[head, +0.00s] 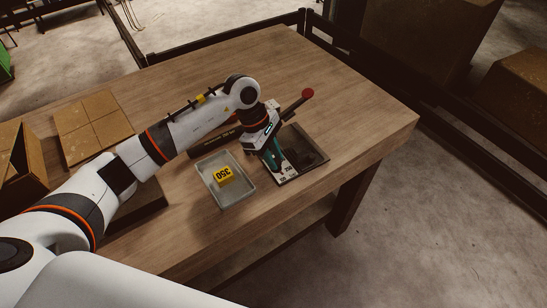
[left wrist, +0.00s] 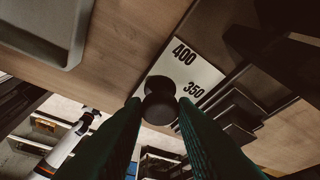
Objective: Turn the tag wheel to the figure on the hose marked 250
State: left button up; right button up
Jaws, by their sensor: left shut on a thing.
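My left gripper (head: 274,160) is over the dark crimper base at the table's right part. In the left wrist view its green fingers (left wrist: 160,104) are shut on a dark round knob (left wrist: 160,88), which looks like the tag wheel. Beside the knob lies a white plate (left wrist: 190,65) marked 400 and 350. This plate also shows partly in the head view (head: 290,172), its figures too small to read surely. A dark strip or hose with small white lettering (head: 213,139), seemingly including 250, lies behind the tray, partly behind my arm. My right gripper is out of view.
A grey tray (head: 209,192) holds a yellow block (head: 223,177) marked 350. A lever with a red ball (head: 307,93) rises behind the gripper from the crimper's dark base (head: 316,160). Cardboard boxes (head: 92,128) are at the left. The table's far right is clear.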

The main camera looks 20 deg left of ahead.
pick_arm(q)
jog(key=n+t+b, duration=0.1)
jog(key=n+b, duration=0.1)
jog(key=n+t+b, duration=0.1)
jog(key=n+b, duration=0.1)
jog(key=n, duration=0.1)
jog(key=shift+s+f+n, duration=0.15)
jog(key=shift+s+n, duration=0.05)
jog(key=shift+n, duration=0.1)
jog(key=shift+s+d+n+t+y+b, duration=0.1)
jog(key=shift+n+t+y+b, duration=0.25)
jog(key=shift+n+b, duration=0.55)
jog(key=shift+s+n+t+y+b, duration=0.15)
jog(key=shift+n+t+b, duration=0.35)
jog(key=shift+n, duration=0.6)
jog(key=shift+w+r, duration=0.1)
jog(key=shift+r, duration=0.1)
jog(key=o, duration=1)
jog(key=b+v, duration=0.2)
jog(key=v, duration=1)
jog(key=shift+b, duration=0.4)
jog(key=shift+r, duration=0.1)
